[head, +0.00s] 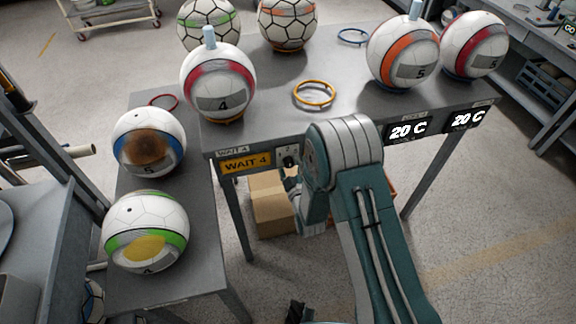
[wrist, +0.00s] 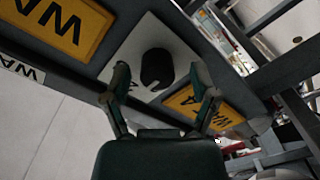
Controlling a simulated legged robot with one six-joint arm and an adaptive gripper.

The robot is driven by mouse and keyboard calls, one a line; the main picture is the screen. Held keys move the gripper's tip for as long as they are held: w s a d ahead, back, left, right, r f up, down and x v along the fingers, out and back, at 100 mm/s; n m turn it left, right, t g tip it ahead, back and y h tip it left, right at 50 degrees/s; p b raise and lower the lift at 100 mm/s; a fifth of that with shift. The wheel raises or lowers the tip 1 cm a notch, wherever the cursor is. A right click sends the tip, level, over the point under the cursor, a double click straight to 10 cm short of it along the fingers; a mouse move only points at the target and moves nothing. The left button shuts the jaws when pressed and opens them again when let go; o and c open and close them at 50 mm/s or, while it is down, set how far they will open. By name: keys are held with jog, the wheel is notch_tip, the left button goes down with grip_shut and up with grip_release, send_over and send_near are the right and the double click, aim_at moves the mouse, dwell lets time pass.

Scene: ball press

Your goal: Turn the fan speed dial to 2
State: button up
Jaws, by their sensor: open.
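The fan speed dial (wrist: 157,68) is a dark round knob on a pale square plate, seen in the wrist view. Its markings and setting are not readable. In the head view, its small panel (head: 288,157) is on the table's front edge, partly hidden behind my arm. My gripper (wrist: 161,80) is open, with one finger on each side of the knob. I cannot tell if either finger touches it. In the head view my gripper (head: 292,182) is close to the panel and mostly hidden by my wrist.
A yellow "WAIT 4" sign (head: 246,162) is left of the dial panel. Two "20 C" displays (head: 407,130) are on the edge at right. Several balls stand on the grey table (head: 270,108) and lower bench (head: 190,235). A cardboard box (head: 272,205) is underneath.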

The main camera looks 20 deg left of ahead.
jog(key=v, duration=1.1)
jog(key=shift+s, duration=0.4)
jog(key=shift+w+d, duration=0.1)
jog(key=shift+d, duration=0.05)
